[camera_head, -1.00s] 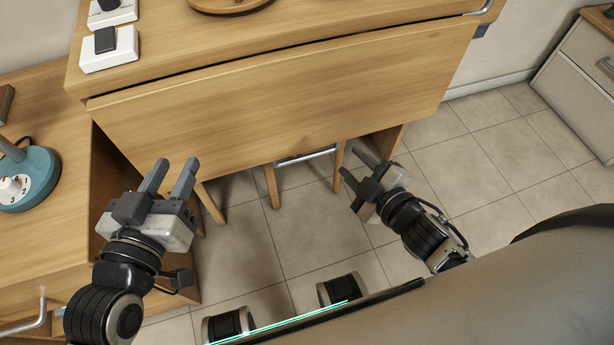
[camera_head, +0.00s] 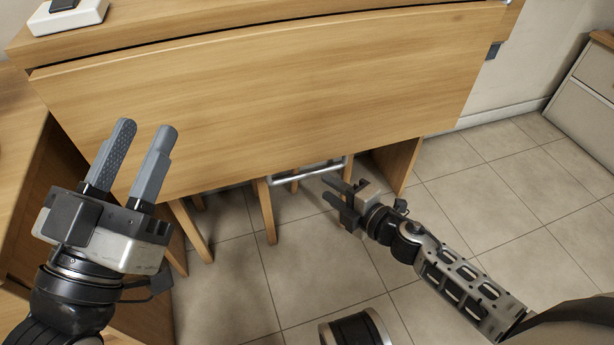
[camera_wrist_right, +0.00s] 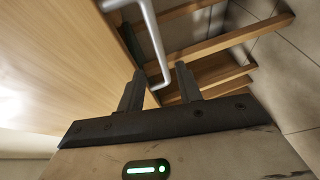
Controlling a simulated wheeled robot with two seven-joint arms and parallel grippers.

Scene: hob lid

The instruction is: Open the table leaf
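The table leaf (camera_head: 270,100) is a wide wooden panel hanging down from the counter's front edge, with a metal bar handle (camera_head: 312,172) at its lower edge. In the right wrist view the handle (camera_wrist_right: 150,40) reaches down between the fingertips, with the leaf (camera_wrist_right: 60,60) at the left. My right gripper (camera_head: 334,191) is open beside the right end of the handle, not visibly closed on it. Whether a finger touches the bar I cannot tell. My left gripper (camera_head: 145,130) is open and empty, in front of the leaf's lower left part.
The wooden counter top (camera_head: 200,20) carries a white switch unit (camera_head: 70,16) at the left. Wooden legs (camera_head: 264,212) stand below the leaf. A cabinet side is at the left. Tiled floor (camera_head: 480,190) is open to the right, with a pale cabinet (camera_head: 585,95) beyond.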

